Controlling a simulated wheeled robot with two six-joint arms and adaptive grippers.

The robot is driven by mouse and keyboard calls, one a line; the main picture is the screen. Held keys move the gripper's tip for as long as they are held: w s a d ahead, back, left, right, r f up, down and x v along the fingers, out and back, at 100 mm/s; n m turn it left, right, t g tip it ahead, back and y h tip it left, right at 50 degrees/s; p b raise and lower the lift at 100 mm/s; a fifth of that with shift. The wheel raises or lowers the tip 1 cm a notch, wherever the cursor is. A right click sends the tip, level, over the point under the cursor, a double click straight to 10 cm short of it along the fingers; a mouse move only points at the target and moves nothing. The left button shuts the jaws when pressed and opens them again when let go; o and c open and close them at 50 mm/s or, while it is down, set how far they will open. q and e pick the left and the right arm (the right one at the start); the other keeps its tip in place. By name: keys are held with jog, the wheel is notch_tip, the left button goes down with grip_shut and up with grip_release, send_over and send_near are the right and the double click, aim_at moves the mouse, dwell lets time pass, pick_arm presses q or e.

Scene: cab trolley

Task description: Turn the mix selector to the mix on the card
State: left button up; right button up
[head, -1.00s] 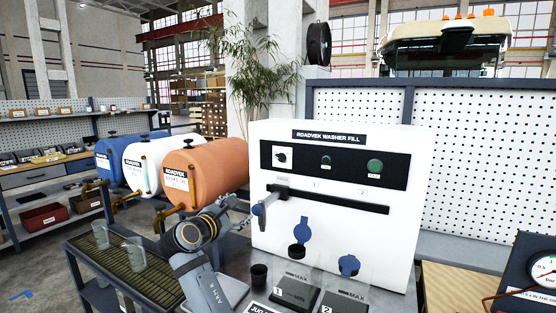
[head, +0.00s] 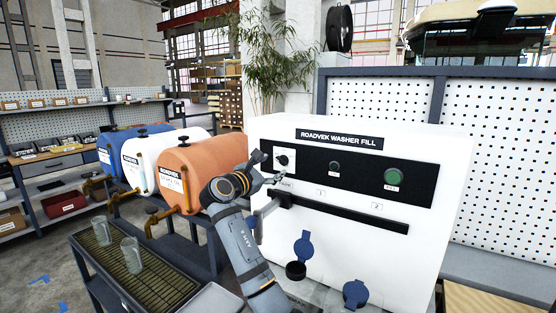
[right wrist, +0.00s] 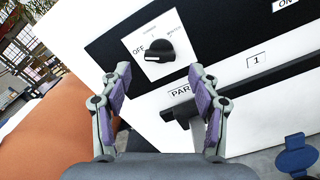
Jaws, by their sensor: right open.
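The mix selector (head: 283,160) is a black knob on a white plate at the left of the machine's black panel. In the right wrist view the knob (right wrist: 160,51) has its white mark toward OFF; the other labels on the plate are too small to read surely. My right gripper (head: 268,172) is beside the selector, just left of and below it. In the right wrist view its jaws (right wrist: 160,71) are open and empty, with the knob ahead between the fingertips, seemingly not touched. My left gripper is not in view. No mix card can be made out.
A slide lever (right wrist: 183,112) sits at the left end of its slot, by a label partly reading PAR, close under my right gripper. Orange (head: 206,165), white and blue drums stand left. Two clear jugs stand on a grated trolley (head: 130,285). Blue-capped spouts are below the slot.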

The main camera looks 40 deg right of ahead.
aim_at(279, 162)
jog(key=p+x, duration=0.1)
jog(key=x, duration=0.2)
jog(key=shift+d+r, duration=0.1)
jog(key=shift+d, duration=0.3)
jog(key=shift+w+d, duration=0.1)
jog(key=shift+w, duration=0.05)
jog(key=c, duration=1.2)
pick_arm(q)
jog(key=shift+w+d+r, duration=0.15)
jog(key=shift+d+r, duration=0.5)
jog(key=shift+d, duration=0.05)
pick_arm(e)
jog(key=shift+o, duration=0.2)
